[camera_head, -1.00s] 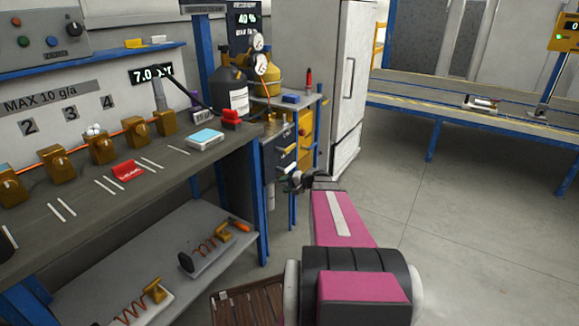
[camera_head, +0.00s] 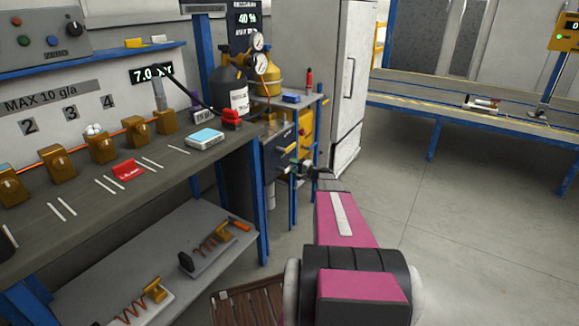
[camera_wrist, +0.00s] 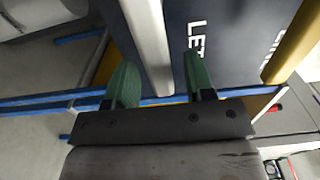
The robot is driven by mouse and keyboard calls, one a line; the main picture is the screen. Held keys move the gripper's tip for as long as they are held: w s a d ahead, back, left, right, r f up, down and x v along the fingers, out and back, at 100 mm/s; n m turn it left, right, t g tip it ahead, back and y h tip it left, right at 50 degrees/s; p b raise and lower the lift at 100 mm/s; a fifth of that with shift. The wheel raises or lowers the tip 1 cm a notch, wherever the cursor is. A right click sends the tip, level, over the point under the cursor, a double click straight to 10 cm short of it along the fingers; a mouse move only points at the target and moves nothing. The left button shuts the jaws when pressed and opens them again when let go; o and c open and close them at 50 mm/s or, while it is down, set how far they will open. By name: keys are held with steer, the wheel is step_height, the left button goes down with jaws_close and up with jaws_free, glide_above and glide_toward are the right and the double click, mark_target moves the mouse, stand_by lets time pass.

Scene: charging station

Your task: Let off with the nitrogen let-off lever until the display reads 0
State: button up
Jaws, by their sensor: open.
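A dark panel (camera_head: 277,157) with levers stands past the bench end. In the wrist view, the panel (camera_wrist: 225,50) carries white lettering reading "LET", partly cut off. A pale grey lever bar (camera_wrist: 148,40) lies beside the lettering, between the lines of my two green fingers. My gripper (camera_wrist: 160,72) is open, its fingers apart on either side of the bar; contact is not clear. In the head view my gripper (camera_head: 299,170) is small, in front of the panel's lower part. A wall display (camera_head: 152,74) reads about 7.0, its unit unclear.
A yellow lever bar (camera_wrist: 294,42) is to the right of the lettering. Gas cylinders with gauges (camera_head: 258,62) stand behind the panel. The workbench (camera_head: 95,225) is on the left, and a white cabinet (camera_head: 350,90) is behind. The floor (camera_head: 480,230) on the right is clear.

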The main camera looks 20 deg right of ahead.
steer(key=shift+x, duration=1.25)
jaws_close()
